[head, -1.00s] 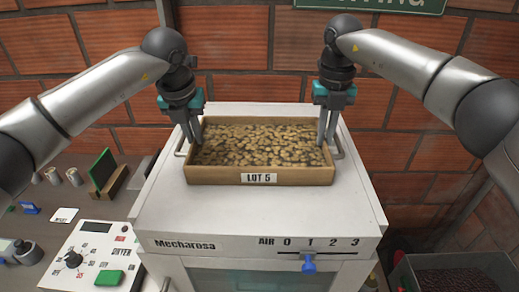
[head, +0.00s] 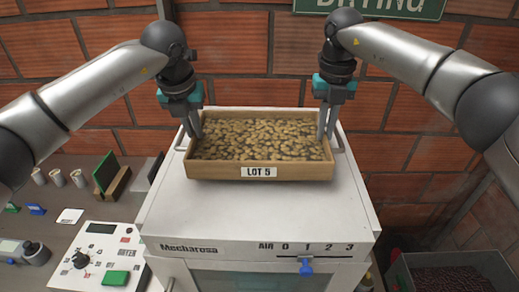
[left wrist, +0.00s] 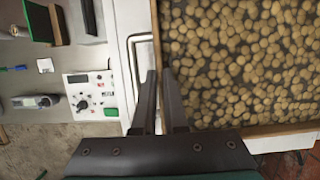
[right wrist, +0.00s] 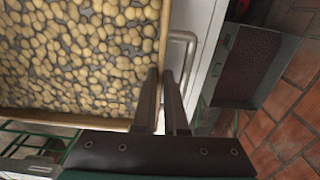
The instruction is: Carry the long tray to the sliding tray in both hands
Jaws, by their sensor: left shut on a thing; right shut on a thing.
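The long wooden tray (head: 205,172), labelled LOT 5 and filled with pale beans, is level over the white Mecharosa machine (head: 215,215). My left gripper (head: 193,128) is shut on its left wall, and my right gripper (head: 326,125) is shut on its right wall. The left wrist view shows the left fingers (left wrist: 164,82) around the tray's edge. The right wrist view shows the right fingers (right wrist: 167,82) around the opposite edge. The tray seems slightly above the machine top; the gap beneath is hidden. I cannot identify the sliding tray in these frames.
The machine has a blue air slider (head: 306,266) on its front and metal side handles (right wrist: 183,55). A control panel (head: 100,255) and several small items are on the counter to the left. A crate of dark beans (head: 450,265) is at lower right. A brick wall (head: 245,55) stands behind.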

